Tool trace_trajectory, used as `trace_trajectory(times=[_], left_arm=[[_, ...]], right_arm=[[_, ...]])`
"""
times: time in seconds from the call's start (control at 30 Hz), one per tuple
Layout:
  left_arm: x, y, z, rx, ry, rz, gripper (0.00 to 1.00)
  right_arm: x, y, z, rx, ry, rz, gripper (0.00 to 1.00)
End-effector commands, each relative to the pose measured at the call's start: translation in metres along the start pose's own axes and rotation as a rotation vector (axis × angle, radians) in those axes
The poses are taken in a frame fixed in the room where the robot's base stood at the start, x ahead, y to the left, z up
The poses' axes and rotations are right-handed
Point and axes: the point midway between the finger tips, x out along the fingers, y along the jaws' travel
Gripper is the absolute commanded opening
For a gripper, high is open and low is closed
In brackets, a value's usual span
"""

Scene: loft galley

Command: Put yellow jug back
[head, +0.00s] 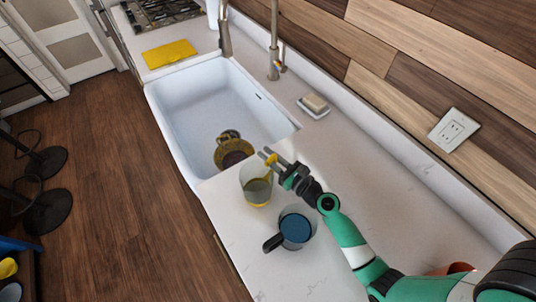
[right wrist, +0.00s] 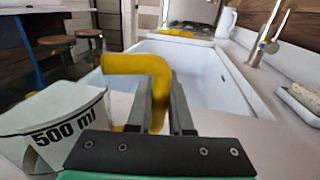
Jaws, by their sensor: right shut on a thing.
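The yellow jug (head: 257,190) is a clear measuring jug with a yellow handle and some yellow at its base. It is at the counter's end beside the sink in the head view. In the right wrist view the jug (right wrist: 60,125) fills the left side, and "500 ml" shows on its wall. My right gripper (head: 275,166) is shut on the yellow handle (right wrist: 145,66), which passes between its fingers. I cannot tell whether the jug's base touches the counter. My left gripper is not in view.
A mug (head: 296,228) with a dark handle stands close to the jug. The white sink (head: 195,115) holds a round yellow-brown vessel (head: 234,153). A soap dish (head: 313,108), a faucet (head: 273,50) and a yellow cloth (head: 169,54) are around the sink.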

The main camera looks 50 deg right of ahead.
Motion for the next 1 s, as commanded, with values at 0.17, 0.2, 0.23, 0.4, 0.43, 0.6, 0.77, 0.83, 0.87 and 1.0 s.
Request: trace_trajectory(times=[0.17, 0.2, 0.23, 0.4, 0.43, 0.6, 0.77, 0.83, 0.87, 1.0], left_arm=[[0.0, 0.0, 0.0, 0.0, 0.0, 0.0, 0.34], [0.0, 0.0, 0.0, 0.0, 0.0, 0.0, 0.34], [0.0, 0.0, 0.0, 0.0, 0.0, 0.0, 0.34], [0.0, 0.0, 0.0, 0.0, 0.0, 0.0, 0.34], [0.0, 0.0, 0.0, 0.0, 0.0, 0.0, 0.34], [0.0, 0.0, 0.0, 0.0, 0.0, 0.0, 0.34], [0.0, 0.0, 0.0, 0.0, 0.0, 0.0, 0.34], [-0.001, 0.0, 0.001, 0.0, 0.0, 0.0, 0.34], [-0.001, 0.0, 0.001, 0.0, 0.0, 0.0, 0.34], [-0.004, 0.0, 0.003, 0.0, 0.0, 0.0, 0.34]], right_arm=[[0.0, 0.0, 0.0, 0.0, 0.0, 0.0, 0.44], [0.0, 0.0, 0.0, 0.0, 0.0, 0.0, 0.51], [0.0, 0.0, 0.0, 0.0, 0.0, 0.0, 0.54], [0.0, 0.0, 0.0, 0.0, 0.0, 0.0, 0.54], [0.0, 0.0, 0.0, 0.0, 0.0, 0.0, 0.54], [-0.007, -0.001, -0.001, 0.0, 0.001, -0.002, 0.54], [-0.037, -0.001, -0.002, 0.001, 0.003, -0.004, 0.54], [-0.055, -0.001, -0.002, 0.002, 0.003, -0.005, 0.54], [-0.062, -0.001, -0.002, 0.0, 0.002, -0.005, 0.54], [-0.093, -0.001, -0.002, 0.001, 0.002, -0.005, 0.54]])
